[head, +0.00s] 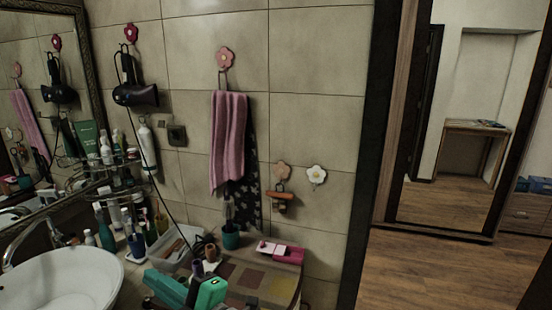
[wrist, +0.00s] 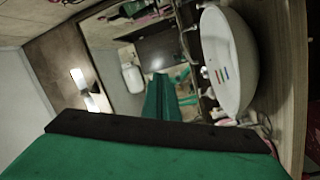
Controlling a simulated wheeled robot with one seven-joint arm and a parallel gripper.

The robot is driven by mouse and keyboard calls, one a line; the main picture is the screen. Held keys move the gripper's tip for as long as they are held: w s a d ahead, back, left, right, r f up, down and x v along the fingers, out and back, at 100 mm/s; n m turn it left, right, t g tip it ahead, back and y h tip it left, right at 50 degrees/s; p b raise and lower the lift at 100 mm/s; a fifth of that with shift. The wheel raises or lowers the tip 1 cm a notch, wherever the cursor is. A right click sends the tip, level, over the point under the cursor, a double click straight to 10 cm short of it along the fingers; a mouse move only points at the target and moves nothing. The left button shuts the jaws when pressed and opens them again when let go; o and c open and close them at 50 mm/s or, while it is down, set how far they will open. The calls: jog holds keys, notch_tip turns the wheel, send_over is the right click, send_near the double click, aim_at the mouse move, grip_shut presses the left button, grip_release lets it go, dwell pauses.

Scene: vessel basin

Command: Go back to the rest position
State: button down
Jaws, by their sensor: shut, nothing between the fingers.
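My gripper (wrist: 158,128) fills the bottom of the wrist view as a green body with a dark edge. It is shut and I see nothing held. Green parts of my arm end (head: 190,287) show at the bottom of the head view, in front of the counter. The wrist view is tilted and faces the mirror (wrist: 125,70), where a green shape like my gripper is reflected. The white basin (wrist: 228,62) is at the upper right there, and at the lower left in the head view (head: 65,280).
Bottles and cups (head: 115,225) crowd the counter by the basin. A hair dryer (head: 135,95) and a pink towel (head: 228,140) hang on the tiled wall. A pink box (head: 288,254) lies on the patterned surface (head: 245,278). The wooden floor (head: 420,265) at right is clear.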

jog(key=s+d+f+m+t+h, duration=0.3)
jog(key=d+f+m+t+h, duration=0.3)
jog(key=f+m, duration=0.55)
jog(key=s+d+f+m+t+h, duration=0.3)
jog(key=d+f+m+h, duration=0.4)
jog(key=f+m, duration=0.45)
jog(key=s+d+f+g+h, duration=0.1)
jog(key=s+d+f, duration=0.2)
jog(key=s, duration=0.5)
jog(key=s+d+f+m+g+h, duration=0.1)
jog(key=s+d+f, duration=0.2)
jog(key=s, duration=0.6)
jog(key=s+d+f+g+h, duration=0.1)
jog(key=s+d+f, duration=0.3)
jog(key=s, duration=0.5)
jog(key=shift+d+m, duration=0.15)
jog(key=shift+m, duration=0.15)
jog(key=shift+w, duration=0.1)
